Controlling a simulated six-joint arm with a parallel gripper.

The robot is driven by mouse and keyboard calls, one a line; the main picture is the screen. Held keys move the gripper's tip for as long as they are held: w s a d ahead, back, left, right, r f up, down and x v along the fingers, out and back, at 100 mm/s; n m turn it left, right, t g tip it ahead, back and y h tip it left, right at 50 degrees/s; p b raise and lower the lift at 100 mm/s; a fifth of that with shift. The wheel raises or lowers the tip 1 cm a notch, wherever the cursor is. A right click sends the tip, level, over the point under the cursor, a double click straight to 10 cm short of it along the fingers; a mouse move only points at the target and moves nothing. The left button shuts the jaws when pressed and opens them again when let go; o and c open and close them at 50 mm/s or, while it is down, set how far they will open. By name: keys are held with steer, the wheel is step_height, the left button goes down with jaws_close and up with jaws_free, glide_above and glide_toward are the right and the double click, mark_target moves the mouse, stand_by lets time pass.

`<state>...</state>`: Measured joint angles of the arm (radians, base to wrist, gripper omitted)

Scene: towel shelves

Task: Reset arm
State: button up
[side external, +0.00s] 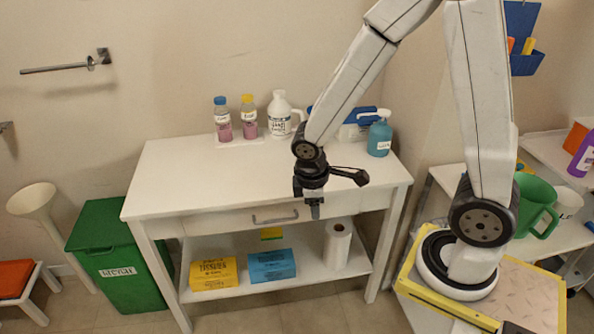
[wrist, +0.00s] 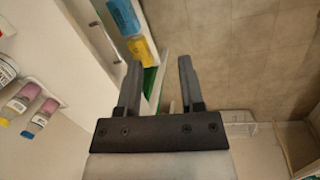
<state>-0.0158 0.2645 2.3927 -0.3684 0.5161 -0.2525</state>
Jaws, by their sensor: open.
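My arm reaches from its base at the right over the white table. My gripper (side external: 315,205) hangs pointing down at the front edge of the table, in front of the drawer side. In the wrist view my gripper (wrist: 159,75) shows two dark fingers spread apart with nothing between them. It is open and empty. It touches no object that I can make out.
On the white table (side external: 190,170) stand two pink bottles (side external: 248,128), a white jug (side external: 280,115) and a teal pump bottle (side external: 379,138). The lower shelf holds a yellow box (side external: 214,273), a blue box (side external: 272,265) and a paper roll (side external: 337,245). A green bin (side external: 115,262) stands left.

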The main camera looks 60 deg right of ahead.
steer(key=shift+s+a+r+m+t+y, duration=0.35)
steer(key=shift+r+m, duration=0.3)
steer(key=shift+m, duration=0.5)
steer(key=shift+s+a+r+m+t+y, duration=0.1)
steer(key=shift+a+r+m+t+y, duration=0.2)
steer(key=shift+a+r+m+t, duration=0.6)
steer(key=shift+s+a+r+m+t+y, duration=0.1)
steer(key=shift+s+r+m+y, duration=0.25)
steer(key=shift+m, duration=1)
steer(key=shift+w+r, duration=0.1)
